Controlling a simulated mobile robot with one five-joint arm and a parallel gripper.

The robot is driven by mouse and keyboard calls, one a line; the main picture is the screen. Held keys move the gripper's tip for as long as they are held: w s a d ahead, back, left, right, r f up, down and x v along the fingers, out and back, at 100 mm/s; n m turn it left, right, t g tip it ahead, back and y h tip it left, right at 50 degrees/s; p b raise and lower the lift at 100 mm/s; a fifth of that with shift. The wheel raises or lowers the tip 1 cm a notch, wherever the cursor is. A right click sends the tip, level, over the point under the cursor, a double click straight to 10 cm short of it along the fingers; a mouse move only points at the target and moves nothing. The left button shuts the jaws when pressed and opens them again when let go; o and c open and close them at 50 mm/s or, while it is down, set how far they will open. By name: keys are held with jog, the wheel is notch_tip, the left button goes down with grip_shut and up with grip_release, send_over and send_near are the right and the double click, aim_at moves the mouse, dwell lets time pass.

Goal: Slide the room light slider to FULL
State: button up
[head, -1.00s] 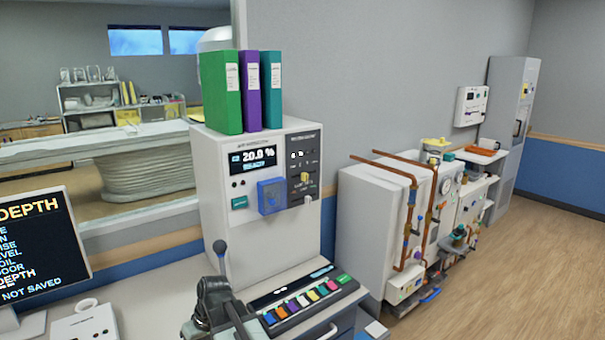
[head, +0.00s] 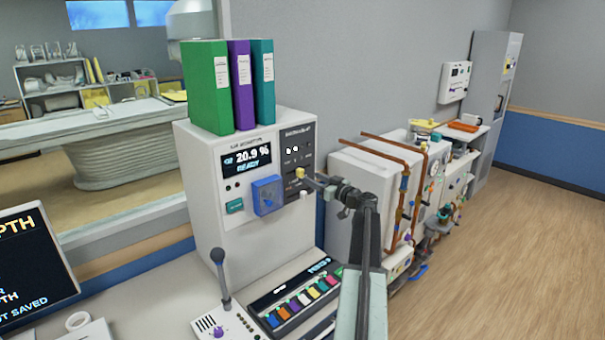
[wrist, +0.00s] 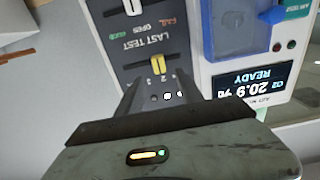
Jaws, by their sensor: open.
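A dark control panel (head: 297,155) is on the front of the white cabinet. It carries a yellow slider knob (head: 300,173), also in the wrist view (wrist: 157,64), and a white knob (wrist: 132,6) on another slot. The wrist picture is upside down; "LAST TEST" and "OPEN" are readable between the slots. I cannot read a room light label. My gripper (head: 316,182) is at the panel; its open fingers (wrist: 157,82) reach toward the yellow knob, which shows between their tips. I cannot tell whether they touch it.
A blue box-like cover (head: 267,195) and a display (head: 246,160) reading 20.9 % and READY are left of the panel. Binders (head: 207,90) stand on the cabinet. Copper pipes (head: 404,195) are to the right.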

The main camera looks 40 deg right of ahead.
aim_at(303, 173)
jog(key=w, duration=0.7)
jog(key=shift+w+d+f, duration=0.1)
jog(key=shift+d, duration=0.2)
jog(key=shift+c, duration=0.3)
grip_shut()
dwell(0.6)
